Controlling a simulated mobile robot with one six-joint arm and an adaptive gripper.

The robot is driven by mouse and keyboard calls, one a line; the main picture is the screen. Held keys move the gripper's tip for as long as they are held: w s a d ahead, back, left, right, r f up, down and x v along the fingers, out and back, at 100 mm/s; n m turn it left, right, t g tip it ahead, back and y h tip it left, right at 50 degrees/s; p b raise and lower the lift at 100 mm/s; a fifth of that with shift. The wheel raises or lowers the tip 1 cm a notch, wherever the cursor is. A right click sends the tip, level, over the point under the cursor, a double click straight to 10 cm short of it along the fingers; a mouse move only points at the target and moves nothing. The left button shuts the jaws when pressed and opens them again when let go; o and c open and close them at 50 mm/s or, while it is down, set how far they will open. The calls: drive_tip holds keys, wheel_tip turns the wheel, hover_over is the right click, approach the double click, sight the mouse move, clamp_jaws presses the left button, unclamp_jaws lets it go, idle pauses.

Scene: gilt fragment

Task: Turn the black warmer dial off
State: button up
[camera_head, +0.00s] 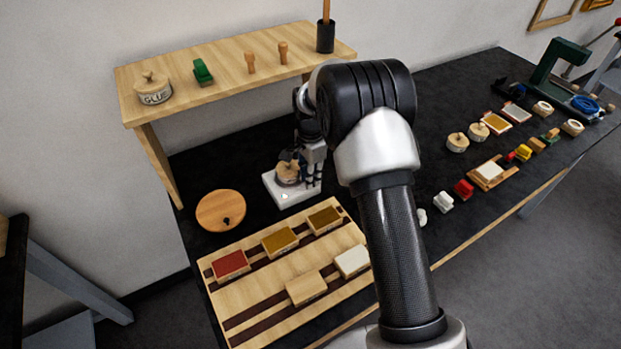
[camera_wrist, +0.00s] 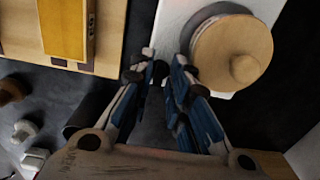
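The warmer is a white slab (camera_head: 284,197) on the dark bench, with a round wooden-lidded pot (camera_head: 288,173) on it. In the wrist view the warmer's white top (camera_wrist: 172,22) and the pot's wooden lid (camera_wrist: 232,52) lie at upper right. My gripper (camera_head: 312,178) points down beside the warmer's right side. In the wrist view my gripper (camera_wrist: 164,62) has its fingertips close together at the warmer's edge. A small dark shape lies between the tips; I cannot tell whether it is the black dial or whether the fingers touch it. The dial is not clearly visible in the head view.
A striped wooden board (camera_head: 325,288) with several coloured blocks lies in front. A round wooden disc (camera_head: 221,210) is at left. A wooden shelf (camera_head: 222,88) stands behind. Several small items, including a red block (camera_head: 463,189), are at right.

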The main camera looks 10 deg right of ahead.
drive_tip(key=shift+f, duration=0.2)
drive_tip(key=shift+c, duration=0.6)
clamp_jaws()
